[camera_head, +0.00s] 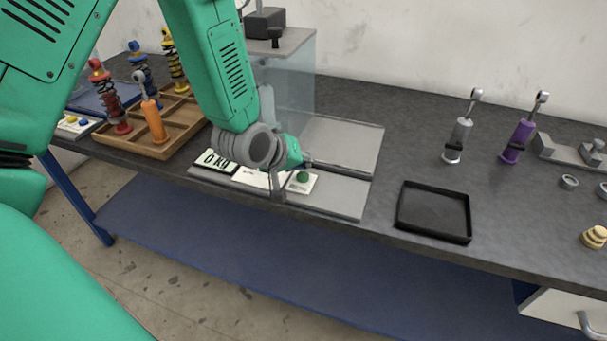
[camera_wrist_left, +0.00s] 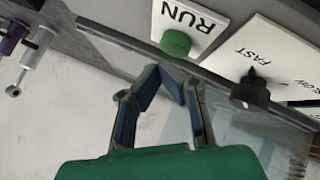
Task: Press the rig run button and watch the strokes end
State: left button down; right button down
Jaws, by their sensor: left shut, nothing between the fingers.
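The green run button (camera_head: 303,177) sits on a white plate at the front of the rig's grey base (camera_head: 345,203). In the left wrist view the green button (camera_wrist_left: 176,42) is unobstructed beside the word RUN. My left gripper (camera_head: 307,163) is shut and empty, close to the button. In the wrist view its fingertips (camera_wrist_left: 168,76) meet just short of the button in the picture; I see no clear contact. A black knob (camera_wrist_left: 250,90) stands on the FAST plate beside it. The rig's display (camera_head: 214,160) reads 0 KG. My right gripper is out of view.
A wooden tray (camera_head: 165,152) with coloured dampers stands at the left. A black empty tray (camera_head: 433,211) lies to the right of the rig. A grey damper (camera_head: 459,140) and a purple damper (camera_head: 518,141) stand upright behind it. The rig's clear guard (camera_head: 292,85) rises behind my arm.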

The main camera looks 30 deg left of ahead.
pick_arm(q)
jog(key=shift+f, duration=0.15)
jog(key=shift+f, duration=0.2)
